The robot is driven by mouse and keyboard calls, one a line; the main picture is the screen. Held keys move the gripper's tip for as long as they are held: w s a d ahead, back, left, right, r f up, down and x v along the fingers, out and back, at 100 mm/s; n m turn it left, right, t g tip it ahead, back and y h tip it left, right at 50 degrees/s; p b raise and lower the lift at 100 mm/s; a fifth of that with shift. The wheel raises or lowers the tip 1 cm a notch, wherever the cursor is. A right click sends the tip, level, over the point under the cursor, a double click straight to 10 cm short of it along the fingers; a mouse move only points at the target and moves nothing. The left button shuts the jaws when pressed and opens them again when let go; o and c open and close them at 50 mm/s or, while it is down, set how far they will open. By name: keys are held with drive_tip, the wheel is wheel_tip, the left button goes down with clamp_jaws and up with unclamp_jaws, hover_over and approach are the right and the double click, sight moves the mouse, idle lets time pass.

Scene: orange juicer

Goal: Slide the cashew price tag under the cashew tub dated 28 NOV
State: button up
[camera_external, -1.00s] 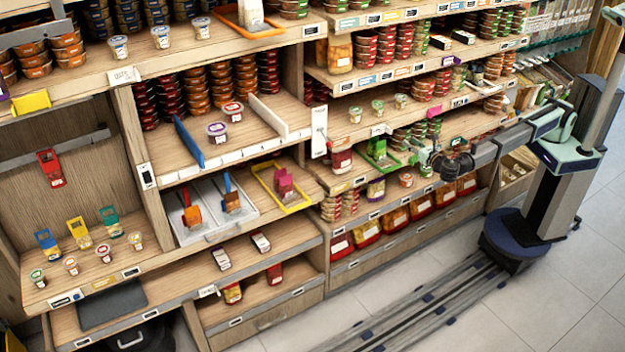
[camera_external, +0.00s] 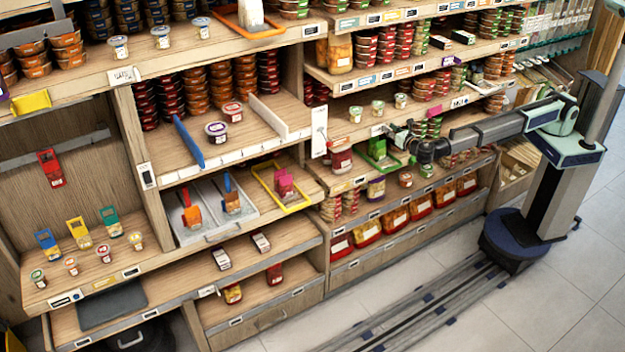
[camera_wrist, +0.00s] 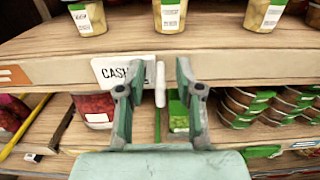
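The price tag (camera_wrist: 122,70), white with "CASH" readable, stands at the shelf's front edge in the wrist view. Three tubs with pale contents stand on the shelf above: left (camera_wrist: 88,16), middle (camera_wrist: 170,15) and right (camera_wrist: 265,14). Their tops are cut off and their dates are too small to read.
The wooden shelf board (camera_wrist: 215,42) has bare room between the tubs and its front edge. On the level below are a red-filled container (camera_wrist: 95,108), a green one (camera_wrist: 179,112) and stacked brown tubs (camera_wrist: 245,105). More shelves lie above and below.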

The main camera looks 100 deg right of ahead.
clamp_jaws()
drive_tip(key=s+d, duration=0.2)
drive_tip(key=s, duration=0.4)
drive_tip(key=s+d, duration=0.2)
drive_tip(key=s, duration=0.4)
drive_tip(key=s+d, duration=0.2)
drive_tip(key=s, duration=0.4)
drive_tip(key=shift+d, duration=0.35)
unclamp_jaws()
drive_tip(key=shift+a, duration=0.1)
drive_tip(key=v, duration=1.2)
drive_tip(key=shift+r, duration=0.1)
